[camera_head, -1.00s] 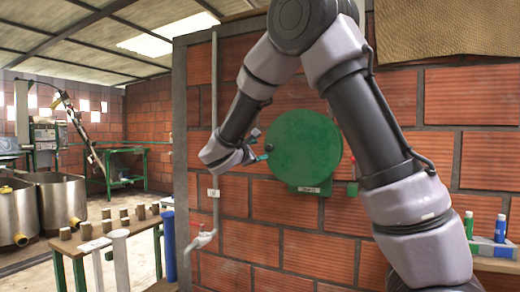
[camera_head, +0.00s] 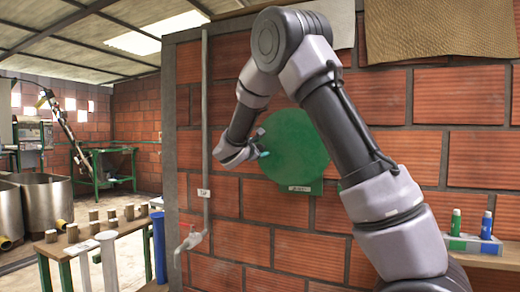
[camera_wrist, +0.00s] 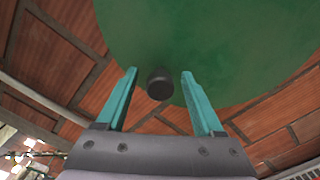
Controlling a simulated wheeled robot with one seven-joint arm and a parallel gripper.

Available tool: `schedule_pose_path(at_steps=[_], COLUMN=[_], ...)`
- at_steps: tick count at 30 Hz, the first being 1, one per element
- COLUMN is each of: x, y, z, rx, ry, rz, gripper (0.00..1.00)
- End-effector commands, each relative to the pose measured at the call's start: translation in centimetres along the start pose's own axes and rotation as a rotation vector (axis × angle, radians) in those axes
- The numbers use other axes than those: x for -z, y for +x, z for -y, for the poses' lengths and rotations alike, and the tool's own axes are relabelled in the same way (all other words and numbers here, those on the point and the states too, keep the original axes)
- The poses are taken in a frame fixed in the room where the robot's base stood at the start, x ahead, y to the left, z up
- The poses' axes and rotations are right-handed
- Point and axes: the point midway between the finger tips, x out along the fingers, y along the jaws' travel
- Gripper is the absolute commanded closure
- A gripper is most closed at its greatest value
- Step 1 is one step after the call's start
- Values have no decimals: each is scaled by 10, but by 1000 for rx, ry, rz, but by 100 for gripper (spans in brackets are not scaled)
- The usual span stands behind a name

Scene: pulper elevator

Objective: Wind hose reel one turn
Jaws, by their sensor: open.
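The green round hose reel (camera_head: 297,148) is mounted on the brick wall, with a small label plate below it. My arm covers part of its right side. My gripper (camera_head: 263,143) is at the reel's left edge. In the wrist view, a dark round handle knob (camera_wrist: 160,84) stands out from the green disc (camera_wrist: 215,45). My gripper (camera_wrist: 160,90) is open, with one teal finger on each side of the knob. Neither finger clearly touches it.
A grey pipe (camera_head: 205,120) with a tap (camera_head: 190,240) runs down the wall to the left. A bench with several small cups (camera_head: 93,218) stands at lower left. A shelf with a green bottle (camera_head: 455,222) and a blue bottle (camera_head: 486,225) is at right.

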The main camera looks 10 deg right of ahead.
Motion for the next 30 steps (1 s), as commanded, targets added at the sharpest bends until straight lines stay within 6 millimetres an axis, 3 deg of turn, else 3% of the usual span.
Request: schedule_pose_path(at_steps=[5,9,10,11,30], x=[0,0,0,0,0], y=[0,0,0,0,0], z=[0,0,0,0,0], rx=[0,0,0,0,1], ry=[0,0,0,0,0], rz=[0,0,0,0,0], gripper=[31,85,96,100,100])
